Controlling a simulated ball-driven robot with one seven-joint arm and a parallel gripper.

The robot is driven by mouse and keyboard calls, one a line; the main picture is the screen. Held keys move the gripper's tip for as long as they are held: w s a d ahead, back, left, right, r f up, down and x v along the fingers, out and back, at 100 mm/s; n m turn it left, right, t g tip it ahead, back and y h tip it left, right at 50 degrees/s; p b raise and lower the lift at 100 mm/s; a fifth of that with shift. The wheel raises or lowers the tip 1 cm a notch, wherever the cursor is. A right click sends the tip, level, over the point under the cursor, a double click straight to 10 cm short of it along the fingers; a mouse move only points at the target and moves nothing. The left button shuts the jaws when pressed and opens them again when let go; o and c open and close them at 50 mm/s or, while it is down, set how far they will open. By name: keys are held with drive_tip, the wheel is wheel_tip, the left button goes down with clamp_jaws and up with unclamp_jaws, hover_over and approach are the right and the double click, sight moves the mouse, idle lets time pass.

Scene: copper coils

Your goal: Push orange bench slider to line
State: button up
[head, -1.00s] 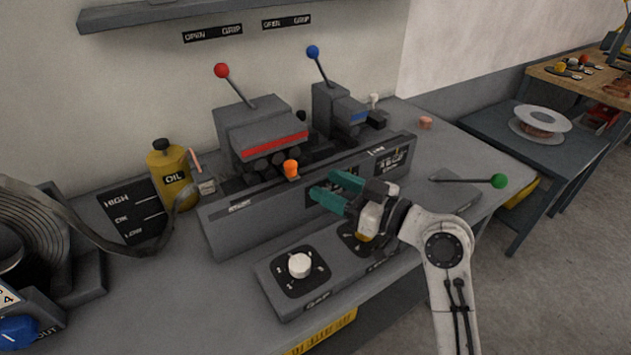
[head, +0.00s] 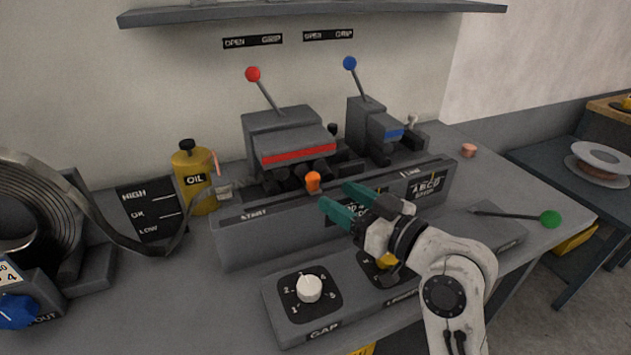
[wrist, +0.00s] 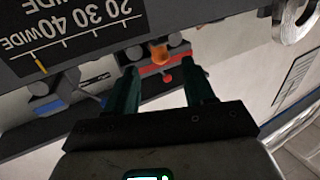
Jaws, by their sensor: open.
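The orange slider (head: 313,181) stands up from the top of a long grey rail bench (head: 240,238), between its START label (head: 255,214) at left and its LINE label (head: 411,172) at right. My gripper (head: 334,196) is open, its two green fingers pointing left towards the slider from its right and front side. In the wrist view the slider (wrist: 158,54) shows just beyond and between the open fingertips of my gripper (wrist: 160,68). Nothing is held. I cannot tell whether a finger touches the slider.
A red-knob lever (head: 254,75) and a blue-knob lever (head: 350,64) stand on machines behind the rail. A white dial (head: 309,288) sits in front. A green-knob lever (head: 549,219) lies right. The oil can (head: 194,177) and metal coil (head: 42,222) are left.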

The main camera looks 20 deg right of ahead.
sight(306, 189)
drive_tip(key=x, duration=0.9)
drive_tip(key=shift+w+a+p, duration=0.1)
drive_tip(key=shift+w+p, duration=0.2)
drive_tip(key=shift+p, duration=0.05)
drive_tip(key=shift+c, duration=0.3)
clamp_jaws()
